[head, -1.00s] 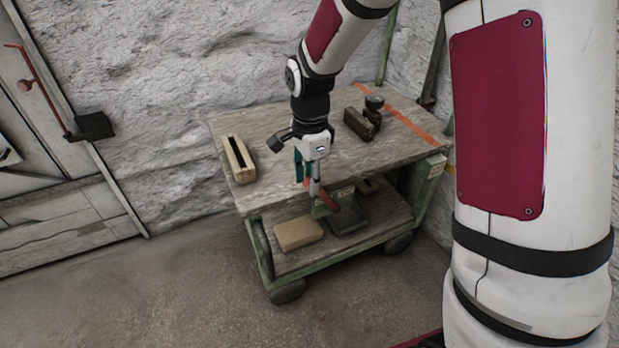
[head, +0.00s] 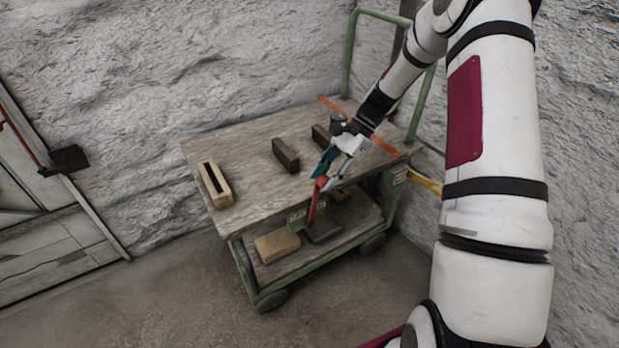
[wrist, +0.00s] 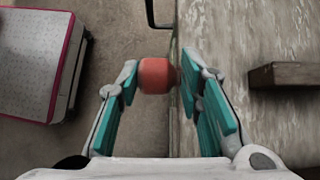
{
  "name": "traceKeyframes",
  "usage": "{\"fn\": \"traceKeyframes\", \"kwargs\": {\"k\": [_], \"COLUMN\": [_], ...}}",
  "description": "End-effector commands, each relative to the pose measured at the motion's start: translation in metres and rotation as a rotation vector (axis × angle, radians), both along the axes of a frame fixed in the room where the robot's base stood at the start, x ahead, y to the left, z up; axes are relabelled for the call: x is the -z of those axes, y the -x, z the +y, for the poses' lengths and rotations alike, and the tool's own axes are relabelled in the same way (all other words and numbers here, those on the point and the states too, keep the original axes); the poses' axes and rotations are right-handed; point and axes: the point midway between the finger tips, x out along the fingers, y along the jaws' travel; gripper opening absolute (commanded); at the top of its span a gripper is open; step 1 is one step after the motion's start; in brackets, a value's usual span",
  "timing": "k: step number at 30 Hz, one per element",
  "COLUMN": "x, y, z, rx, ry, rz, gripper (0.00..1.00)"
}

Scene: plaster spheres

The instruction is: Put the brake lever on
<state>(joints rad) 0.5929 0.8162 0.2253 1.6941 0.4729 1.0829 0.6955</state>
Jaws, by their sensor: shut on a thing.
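In the wrist view, the lever's round orange-red end (wrist: 156,76) sits between the teal fingertips of my gripper (wrist: 160,80). The gripper is shut on it, just outside the cart's top edge. The lever's lower end is too small to make out clearly.
The cart's wooden top (head: 240,150) carries a slotted wooden block (head: 215,184), a dark block (head: 286,155) and another dark block (head: 321,135). A tan block (head: 277,245) lies on the lower shelf. Floor is clear in front. A rough wall stands behind.

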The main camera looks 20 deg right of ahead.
Motion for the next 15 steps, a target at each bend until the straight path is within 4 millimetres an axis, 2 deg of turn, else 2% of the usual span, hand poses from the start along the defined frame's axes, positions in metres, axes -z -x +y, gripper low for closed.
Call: {"fn": "traceKeyframes", "kwargs": {"k": [1,6,15], "x": [0.007,0.017,0.029], "y": [0.005,0.002,-0.001], "z": [-0.012,-0.034,-0.057], "rx": [0.000,-0.003,-0.005], "ry": [-0.044,-0.170,-0.317], "rz": [0.024,0.045,0.070], "gripper": [0.00,0.00,0.00]}}
